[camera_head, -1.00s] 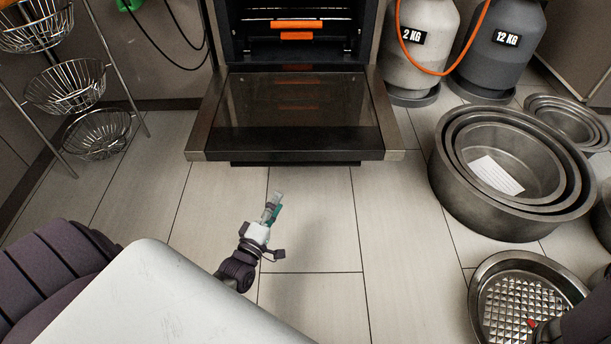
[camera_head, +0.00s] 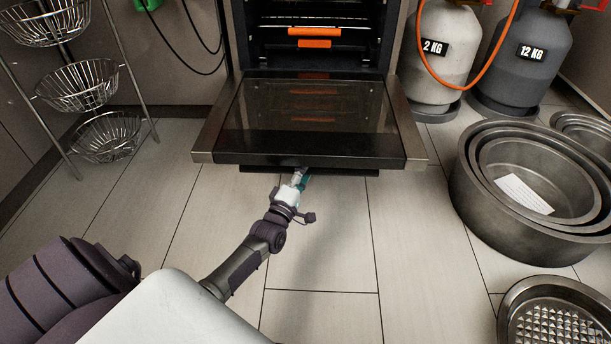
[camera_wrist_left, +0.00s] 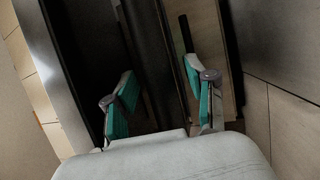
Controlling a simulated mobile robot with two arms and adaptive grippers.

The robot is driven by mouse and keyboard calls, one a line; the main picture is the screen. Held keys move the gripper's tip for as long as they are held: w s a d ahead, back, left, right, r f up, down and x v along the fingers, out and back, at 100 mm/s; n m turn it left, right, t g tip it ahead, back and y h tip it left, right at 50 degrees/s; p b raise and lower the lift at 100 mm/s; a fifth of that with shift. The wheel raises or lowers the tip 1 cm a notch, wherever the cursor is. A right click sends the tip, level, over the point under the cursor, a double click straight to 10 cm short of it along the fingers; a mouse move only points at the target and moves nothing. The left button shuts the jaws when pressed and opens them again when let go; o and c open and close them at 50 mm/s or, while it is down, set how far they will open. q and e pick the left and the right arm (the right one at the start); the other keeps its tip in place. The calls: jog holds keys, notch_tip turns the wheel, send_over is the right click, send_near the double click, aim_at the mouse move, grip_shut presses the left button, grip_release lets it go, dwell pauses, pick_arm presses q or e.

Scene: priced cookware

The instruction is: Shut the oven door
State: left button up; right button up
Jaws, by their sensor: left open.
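The oven (camera_head: 318,58) stands straight ahead with its door (camera_head: 300,145) lowered open toward me, a dark glass panel in a metal frame. My left gripper (camera_head: 299,178) is at the middle of the door's front edge, with its tips at or just under that edge. In the left wrist view, the two teal-padded fingers (camera_wrist_left: 160,90) are spread apart with nothing held between them. Dark panels and a metal strip, which seem to be the door's underside and edge, fill the space beyond them. I cannot tell whether they touch. My right gripper is out of view.
Two gas cylinders (camera_head: 438,60) stand right of the oven. Nested round pans (camera_head: 470,185) and a grater-like pan (camera_head: 515,310) lie on the floor at right. A wire basket rack (camera_head: 85,85) stands at left. The tiled floor before the door is clear.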

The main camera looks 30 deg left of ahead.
pick_arm(q)
jog(key=shift+w, duration=0.35)
grip_shut()
jog(key=shift+r, duration=0.1)
